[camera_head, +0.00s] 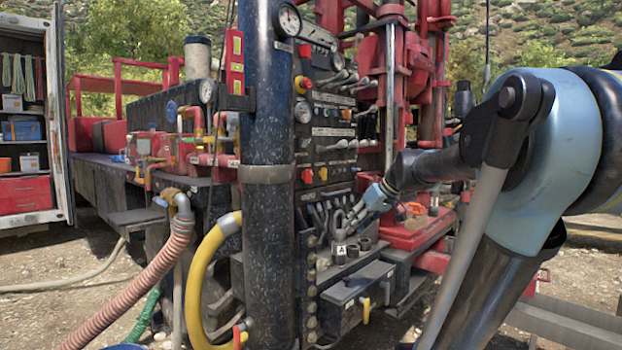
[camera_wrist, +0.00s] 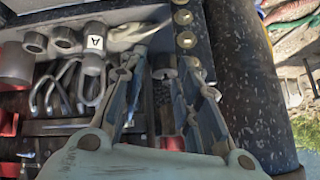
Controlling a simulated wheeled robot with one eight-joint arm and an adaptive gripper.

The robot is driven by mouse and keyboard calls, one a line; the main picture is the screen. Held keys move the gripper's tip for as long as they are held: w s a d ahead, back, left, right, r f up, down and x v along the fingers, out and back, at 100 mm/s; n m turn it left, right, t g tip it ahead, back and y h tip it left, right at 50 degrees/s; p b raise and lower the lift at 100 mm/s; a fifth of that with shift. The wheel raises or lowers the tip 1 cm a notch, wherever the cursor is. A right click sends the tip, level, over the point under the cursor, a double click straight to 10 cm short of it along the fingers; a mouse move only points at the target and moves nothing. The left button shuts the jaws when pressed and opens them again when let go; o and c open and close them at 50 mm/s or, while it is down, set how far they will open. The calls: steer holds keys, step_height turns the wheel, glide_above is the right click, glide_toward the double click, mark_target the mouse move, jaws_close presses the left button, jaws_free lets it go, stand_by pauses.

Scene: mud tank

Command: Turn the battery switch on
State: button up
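I cannot tell for sure which part is the battery switch. The dark control panel (camera_head: 326,130) of the rig carries gauges, levers, red knobs and a row of hooked metal tools low down. My gripper (camera_head: 343,222) reaches in from the right in front of these tools. In the wrist view, my gripper (camera_wrist: 163,62) has its two fingers apart, with a small dark round part (camera_wrist: 163,73) showing between them. I cannot tell whether the fingers touch it. A white tag marked A (camera_wrist: 95,42) sits on a fitting beside the left finger.
A thick dark column (camera_head: 268,200) stands just left of the panel. A yellow hose (camera_head: 200,280) bends beside it. A dark box (camera_head: 357,297) with a yellow handle sits below the tools. Red rig frames stand behind.

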steer(key=w+a+r+n+t+y, duration=0.3)
steer(key=w+r+n+y, duration=0.1)
steer(key=w+r, duration=1.5)
glide_toward(311, 173)
steer(key=x, duration=1)
steer(key=shift+d+f, duration=0.15)
steer(key=shift+f, duration=0.05)
steer(key=shift+w, duration=0.1)
steer(key=shift+c, duration=0.6)
steer(key=shift+r, duration=0.1)
jaws_close()
